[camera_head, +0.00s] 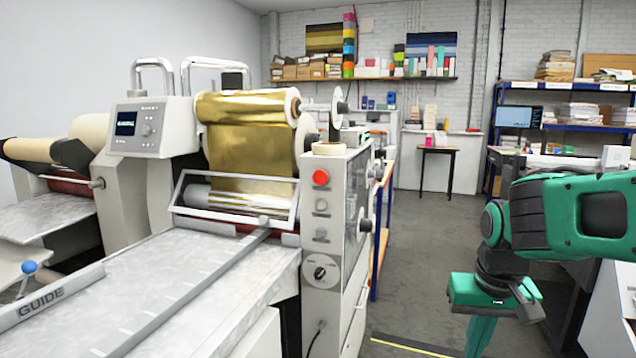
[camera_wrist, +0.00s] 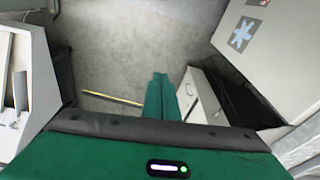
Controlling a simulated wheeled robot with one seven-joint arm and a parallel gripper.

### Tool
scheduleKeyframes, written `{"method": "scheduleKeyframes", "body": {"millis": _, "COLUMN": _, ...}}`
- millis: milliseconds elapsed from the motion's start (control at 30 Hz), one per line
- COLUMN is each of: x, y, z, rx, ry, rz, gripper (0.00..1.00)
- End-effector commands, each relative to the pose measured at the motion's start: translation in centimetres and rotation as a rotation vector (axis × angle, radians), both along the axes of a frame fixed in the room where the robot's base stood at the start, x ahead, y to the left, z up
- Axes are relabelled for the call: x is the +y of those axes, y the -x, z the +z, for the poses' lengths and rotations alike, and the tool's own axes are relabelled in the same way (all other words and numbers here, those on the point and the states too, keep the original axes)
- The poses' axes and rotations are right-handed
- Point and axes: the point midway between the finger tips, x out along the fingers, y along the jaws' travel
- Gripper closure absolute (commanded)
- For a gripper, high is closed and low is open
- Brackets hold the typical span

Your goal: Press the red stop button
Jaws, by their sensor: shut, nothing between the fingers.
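The red stop button (camera_head: 321,177) is at the top of a column of controls on the white end panel of the foil machine (camera_head: 322,215). Two greyish buttons and a dark rotary knob (camera_head: 319,272) sit below it. My gripper (camera_head: 480,340) hangs at the lower right in the head view, fingers pointing down, well to the right of the button and lower. It also shows in the wrist view, where the green fingers (camera_wrist: 160,90) are together with nothing between them, above the floor. The button is not recognisable in the wrist view.
A gold foil roll (camera_head: 250,140) is mounted on the machine, above its feed table (camera_head: 150,290). Grey floor (camera_head: 420,260) lies open between the machine and my arm. A yellow floor line (camera_head: 410,346) runs near the front. Shelves (camera_head: 560,125) stand at the back right.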

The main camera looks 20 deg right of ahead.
Motion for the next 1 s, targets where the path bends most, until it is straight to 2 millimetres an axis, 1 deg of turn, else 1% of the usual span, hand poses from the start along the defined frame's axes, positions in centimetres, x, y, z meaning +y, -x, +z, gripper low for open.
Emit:
{"method": "scheduleKeyframes", "body": {"millis": 33, "x": 0.1, "y": -2.2, "z": 0.7, "rx": -0.036, "ry": 0.02, "rz": 0.019, "gripper": 1.0}}
{"method": "scheduleKeyframes", "body": {"millis": 100, "x": 0.3, "y": -5.0, "z": 1.8, "rx": -0.091, "ry": 0.044, "rz": 0.037, "gripper": 1.0}}
{"method": "scheduleKeyframes", "body": {"millis": 267, "x": 1.4, "y": -11.2, "z": 4.5, "rx": -0.216, "ry": 0.088, "rz": 0.079, "gripper": 1.0}}
{"method": "scheduleKeyframes", "body": {"millis": 300, "x": 1.9, "y": -12.7, "z": 5.2, "rx": -0.249, "ry": 0.098, "rz": 0.091, "gripper": 1.0}}
{"method": "scheduleKeyframes", "body": {"millis": 367, "x": 2.6, "y": -14.9, "z": 6.2, "rx": -0.295, "ry": 0.108, "rz": 0.105, "gripper": 1.0}}
{"method": "scheduleKeyframes", "body": {"millis": 400, "x": 3.2, "y": -16.3, "z": 7.0, "rx": -0.328, "ry": 0.115, "rz": 0.116, "gripper": 1.0}}
{"method": "scheduleKeyframes", "body": {"millis": 467, "x": 4.1, "y": -18.4, "z": 8.1, "rx": -0.375, "ry": 0.122, "rz": 0.133, "gripper": 1.0}}
{"method": "scheduleKeyframes", "body": {"millis": 500, "x": 4.9, "y": -19.7, "z": 8.8, "rx": -0.407, "ry": 0.125, "rz": 0.143, "gripper": 1.0}}
{"method": "scheduleKeyframes", "body": {"millis": 567, "x": 6.0, "y": -21.7, "z": 10.0, "rx": -0.454, "ry": 0.13, "rz": 0.159, "gripper": 1.0}}
{"method": "scheduleKeyframes", "body": {"millis": 600, "x": 6.9, "y": -23.0, "z": 10.8, "rx": -0.487, "ry": 0.131, "rz": 0.171, "gripper": 1.0}}
{"method": "scheduleKeyframes", "body": {"millis": 700, "x": 9.1, "y": -26.0, "z": 12.8, "rx": -0.567, "ry": 0.132, "rz": 0.197, "gripper": 1.0}}
{"method": "scheduleKeyframes", "body": {"millis": 767, "x": 10.6, "y": -27.7, "z": 13.9, "rx": -0.613, "ry": 0.129, "rz": 0.213, "gripper": 1.0}}
{"method": "scheduleKeyframes", "body": {"millis": 900, "x": 14.3, "y": -31.2, "z": 16.7, "rx": -0.72, "ry": 0.117, "rz": 0.249, "gripper": 1.0}}
{"method": "scheduleKeyframes", "body": {"millis": 1000, "x": 16.8, "y": -33.1, "z": 18.5, "rx": -0.787, "ry": 0.104, "rz": 0.27, "gripper": 1.0}}
